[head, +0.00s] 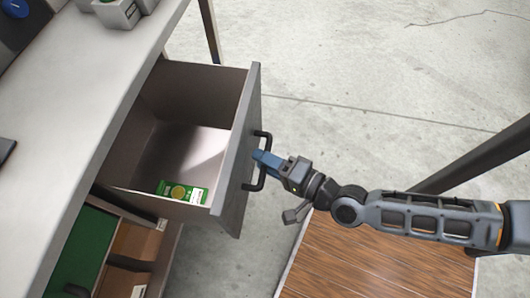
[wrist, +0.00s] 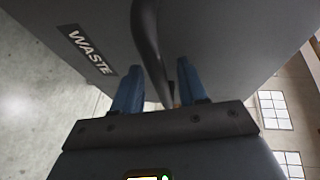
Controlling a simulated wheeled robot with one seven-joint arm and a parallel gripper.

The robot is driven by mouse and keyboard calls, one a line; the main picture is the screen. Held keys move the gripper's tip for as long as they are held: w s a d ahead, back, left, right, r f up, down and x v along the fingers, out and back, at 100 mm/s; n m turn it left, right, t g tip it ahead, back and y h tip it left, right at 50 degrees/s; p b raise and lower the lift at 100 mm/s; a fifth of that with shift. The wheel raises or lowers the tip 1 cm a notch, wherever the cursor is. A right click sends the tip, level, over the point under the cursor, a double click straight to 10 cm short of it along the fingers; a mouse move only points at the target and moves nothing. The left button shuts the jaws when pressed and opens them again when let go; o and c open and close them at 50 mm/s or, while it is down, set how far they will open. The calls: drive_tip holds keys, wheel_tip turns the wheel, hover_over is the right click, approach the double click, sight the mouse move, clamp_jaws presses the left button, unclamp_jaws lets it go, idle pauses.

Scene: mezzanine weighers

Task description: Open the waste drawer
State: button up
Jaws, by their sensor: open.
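The waste drawer (head: 240,180) is pulled well out from under the counter in the head view. Its grey front carries a white-on-black WASTE label (wrist: 91,50) in the wrist view. A dark bar handle (head: 262,183) stands out from the front; it also shows in the wrist view (wrist: 148,45). My gripper (head: 262,159) is at the handle, with its blue fingers pointing at the drawer front. In the wrist view the open fingers (wrist: 159,82) stand on either side of the handle bar. I cannot tell whether either finger touches it.
A green packet (head: 183,193) lies inside the drawer. The light counter (head: 75,110) is at the left, with grey containers (head: 118,12) at its back. A green-fronted drawer (head: 85,250) is below. A wood-topped surface (head: 370,262) lies under my arm. Concrete floor (head: 350,60) is clear beyond.

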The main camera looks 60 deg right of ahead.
drive_tip(key=v, duration=0.7)
drive_tip(key=shift+s, duration=0.25)
